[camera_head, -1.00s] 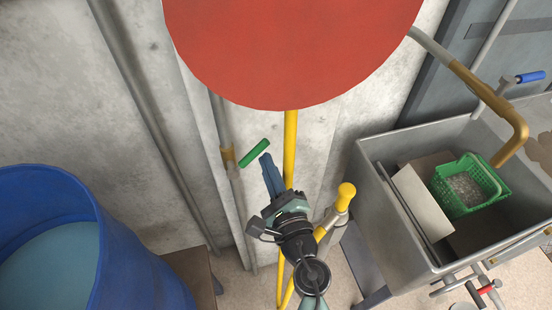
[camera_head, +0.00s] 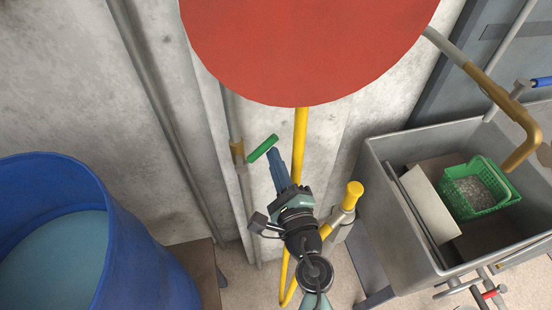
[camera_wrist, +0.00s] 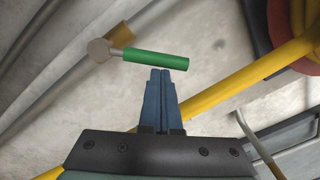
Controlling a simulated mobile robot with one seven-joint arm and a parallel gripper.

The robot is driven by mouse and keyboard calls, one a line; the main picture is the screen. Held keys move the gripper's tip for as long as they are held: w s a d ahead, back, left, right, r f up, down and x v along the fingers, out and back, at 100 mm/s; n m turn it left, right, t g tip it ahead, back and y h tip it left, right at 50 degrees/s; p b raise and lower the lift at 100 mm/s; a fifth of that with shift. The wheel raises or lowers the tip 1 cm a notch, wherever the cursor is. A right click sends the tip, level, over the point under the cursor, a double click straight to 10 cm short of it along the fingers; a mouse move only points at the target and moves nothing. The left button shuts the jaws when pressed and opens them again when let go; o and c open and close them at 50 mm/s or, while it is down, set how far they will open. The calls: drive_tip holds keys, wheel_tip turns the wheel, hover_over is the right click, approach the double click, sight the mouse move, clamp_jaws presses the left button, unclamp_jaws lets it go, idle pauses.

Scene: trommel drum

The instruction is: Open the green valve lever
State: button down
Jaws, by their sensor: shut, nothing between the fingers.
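The green valve lever (camera_head: 263,148) sits on a brass valve body (camera_head: 237,152) on a thin grey pipe against the wall. In the head view the lever slants up and to the right from the valve. In the wrist view the green lever (camera_wrist: 156,58) lies across, just beyond the fingertips, with its metal stem running left to the valve. My gripper (camera_head: 272,152) has its blue fingers shut together with nothing between them. In the wrist view the fingertips (camera_wrist: 160,72) are close to the lever's right part. I cannot tell whether they touch it.
A yellow pipe (camera_head: 300,140) runs upright just right of the lever. A large red disc (camera_head: 310,45) hangs above. A blue barrel (camera_head: 130,250) stands at left. A grey sink (camera_head: 375,165) with a green basket (camera_head: 480,208) is at right.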

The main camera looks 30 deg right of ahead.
sight(252, 156)
drive_tip(key=shift+a+r, duration=0.1)
drive_tip(key=shift+r, duration=0.1)
drive_tip(key=shift+w+a+r+n+p, duration=0.15)
drive_tip(key=shift+a+r+n+p, duration=0.2)
drive_tip(key=shift+n, duration=0.4)
drive_tip(key=shift+w+a+r+n+p, duration=0.1)
drive_tip(key=shift+a+r+n+p, duration=0.1)
drive_tip(key=shift+a+r+n, duration=0.4)
drive_tip(key=n, duration=0.1)
drive_tip(key=n+p, duration=0.1)
drive_tip(key=shift+w+a+r+n, duration=0.2)
drive_tip(key=shift+a+r+n, duration=0.15)
drive_tip(key=shift+a, duration=0.05)
drive_tip(key=shift+a+r+n+p, duration=0.15)
drive_tip(key=shift+a+n+p, duration=0.15)
drive_tip(key=shift+n, duration=0.3)
drive_tip(key=shift+w+a, duration=0.2)
drive_tip(key=shift+a, duration=0.15)
drive_tip(key=shift+a+p, duration=0.15)
drive_tip(key=shift+p, duration=0.15)
